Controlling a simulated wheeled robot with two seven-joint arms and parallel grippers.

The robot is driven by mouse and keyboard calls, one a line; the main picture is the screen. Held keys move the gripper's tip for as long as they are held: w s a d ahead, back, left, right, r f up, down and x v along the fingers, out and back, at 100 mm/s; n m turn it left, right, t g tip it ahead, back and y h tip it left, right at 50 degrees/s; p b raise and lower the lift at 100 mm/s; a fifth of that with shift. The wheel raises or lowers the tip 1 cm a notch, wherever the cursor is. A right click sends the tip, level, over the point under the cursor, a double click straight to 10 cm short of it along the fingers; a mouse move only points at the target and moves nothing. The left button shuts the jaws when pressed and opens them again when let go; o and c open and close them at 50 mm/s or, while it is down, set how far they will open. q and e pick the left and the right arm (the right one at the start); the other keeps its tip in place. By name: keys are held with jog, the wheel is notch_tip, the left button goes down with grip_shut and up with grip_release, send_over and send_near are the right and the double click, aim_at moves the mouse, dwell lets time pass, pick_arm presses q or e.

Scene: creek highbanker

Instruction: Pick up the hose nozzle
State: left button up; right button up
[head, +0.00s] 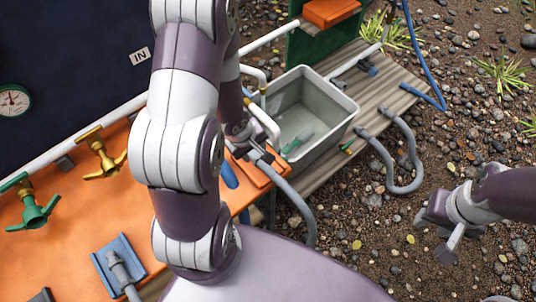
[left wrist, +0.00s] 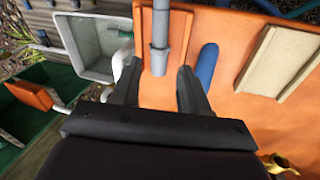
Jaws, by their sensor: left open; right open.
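A grey hose end with a stepped collar, which looks like the nozzle, lies over a small orange pad in the left wrist view (left wrist: 160,32). In the head view the grey hose end (head: 268,170) runs from beside my left gripper (head: 248,140) and curves down over the bench edge. In the left wrist view my left gripper (left wrist: 158,75) is open, with a finger on either side of the hose end's line and its tip between or just ahead of them. Contact cannot be told. My right gripper (head: 436,235) is open and empty over the gravel.
A blue rod (left wrist: 208,62) lies close beside one left finger. A grey tub (head: 337,118) stands beyond the orange bench (head: 75,235). Brass (head: 100,155) and green (head: 33,208) valves and a blue holder with another grey hose piece (head: 107,262) are at left. Gravel lies right.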

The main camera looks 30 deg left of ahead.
aim_at(265, 166)
pick_arm(q)
jog(key=shift+n+h, duration=0.3)
jog(key=shift+n, duration=0.5)
jog(key=b+x, duration=0.5)
jog(key=x, duration=0.8)
jog(key=shift+s+f, duration=0.1)
jog(key=shift+f, duration=0.3)
grip_shut()
